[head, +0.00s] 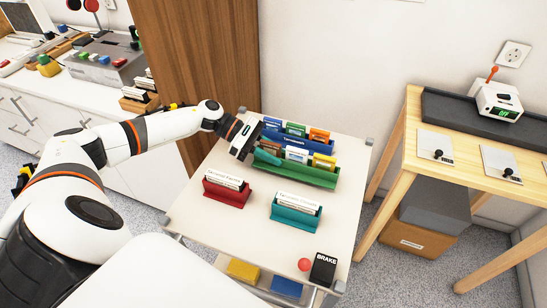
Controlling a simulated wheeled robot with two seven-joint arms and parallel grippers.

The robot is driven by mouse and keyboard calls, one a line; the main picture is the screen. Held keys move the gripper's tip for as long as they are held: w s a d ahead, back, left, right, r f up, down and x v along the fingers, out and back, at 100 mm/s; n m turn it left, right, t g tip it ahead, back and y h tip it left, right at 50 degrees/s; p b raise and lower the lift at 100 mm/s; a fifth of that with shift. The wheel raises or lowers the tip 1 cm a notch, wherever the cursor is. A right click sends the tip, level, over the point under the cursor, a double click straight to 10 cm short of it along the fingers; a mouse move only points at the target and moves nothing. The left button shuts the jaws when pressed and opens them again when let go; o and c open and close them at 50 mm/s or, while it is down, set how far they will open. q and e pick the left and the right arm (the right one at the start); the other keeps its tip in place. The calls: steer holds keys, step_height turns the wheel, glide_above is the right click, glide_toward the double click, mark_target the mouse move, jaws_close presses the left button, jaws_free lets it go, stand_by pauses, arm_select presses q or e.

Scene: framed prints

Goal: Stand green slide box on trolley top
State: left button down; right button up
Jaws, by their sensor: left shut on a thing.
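My left gripper (255,150) reaches in over the far left of the trolley top (240,245). It is shut on a green slide box (267,158), which is partly hidden by the gripper and sits at the left end of a green rack (318,179). I cannot tell whether the box touches the rack. Another small green-topped box (295,129) stands in the blue rack (325,145) behind. My right gripper is not in view.
A red holder (226,193) and a teal holder (296,217) with labelled cards stand on the trolley's middle. A red button (304,264) and black BRAKE block (323,269) are at the front right. The front left of the top is clear. A wooden table (410,150) stands right.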

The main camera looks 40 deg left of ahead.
arm_select(q)
step_height(320, 180, down, 2)
steer(key=shift+f, duration=0.15)
steer(key=c, duration=1.1)
jaws_free()
